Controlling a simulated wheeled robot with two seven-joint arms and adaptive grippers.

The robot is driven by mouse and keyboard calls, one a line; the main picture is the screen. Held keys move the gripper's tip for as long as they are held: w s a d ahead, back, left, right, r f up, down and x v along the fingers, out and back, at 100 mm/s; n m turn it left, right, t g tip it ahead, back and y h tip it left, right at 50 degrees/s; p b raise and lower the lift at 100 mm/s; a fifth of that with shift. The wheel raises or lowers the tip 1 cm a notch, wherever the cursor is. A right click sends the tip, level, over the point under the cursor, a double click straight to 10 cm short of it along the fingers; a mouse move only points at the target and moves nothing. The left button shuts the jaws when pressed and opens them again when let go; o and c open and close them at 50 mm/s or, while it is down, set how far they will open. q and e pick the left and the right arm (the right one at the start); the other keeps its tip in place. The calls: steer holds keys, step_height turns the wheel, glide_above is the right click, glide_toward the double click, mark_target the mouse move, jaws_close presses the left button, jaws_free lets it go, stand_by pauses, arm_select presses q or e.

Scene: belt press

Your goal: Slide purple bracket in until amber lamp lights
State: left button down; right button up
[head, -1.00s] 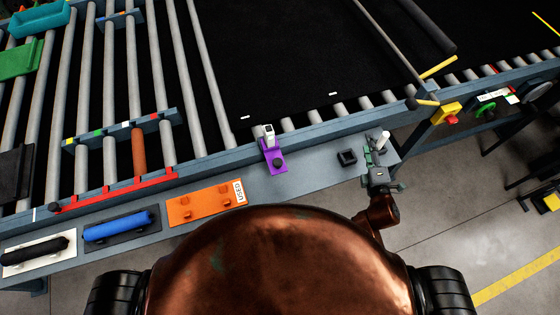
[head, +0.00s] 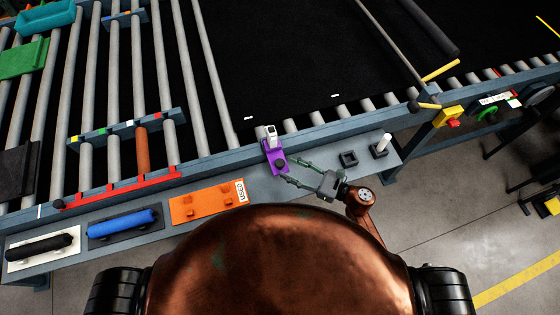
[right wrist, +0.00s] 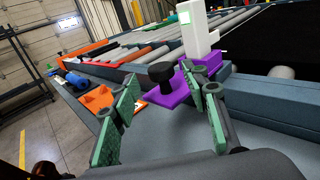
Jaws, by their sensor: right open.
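The purple bracket (head: 269,152) sits at the conveyor's near side rail, with a black knob (head: 280,164) on its near end. A white upright sensor head (head: 271,133) stands at its far end. In the right wrist view the purple bracket (right wrist: 165,94) and black knob (right wrist: 160,73) lie ahead, between the fingers. The white head (right wrist: 200,35) shows a green patch there. I cannot make out a lit amber lamp. My right gripper (head: 289,170) is open, its fingertips close to the knob's near side. Contact cannot be told. My left gripper is not in view.
An orange plate (head: 208,202), a blue roller (head: 120,224) and a black roller (head: 38,248) lie along the ledge to the left. A black square holder (head: 348,158) and one with a white peg (head: 380,149) stand right. A yellow-red button box (head: 447,118) is beyond.

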mark_target(280, 162)
steer(key=shift+p+x, duration=0.65)
steer(key=shift+x, duration=1.7)
jaws_close()
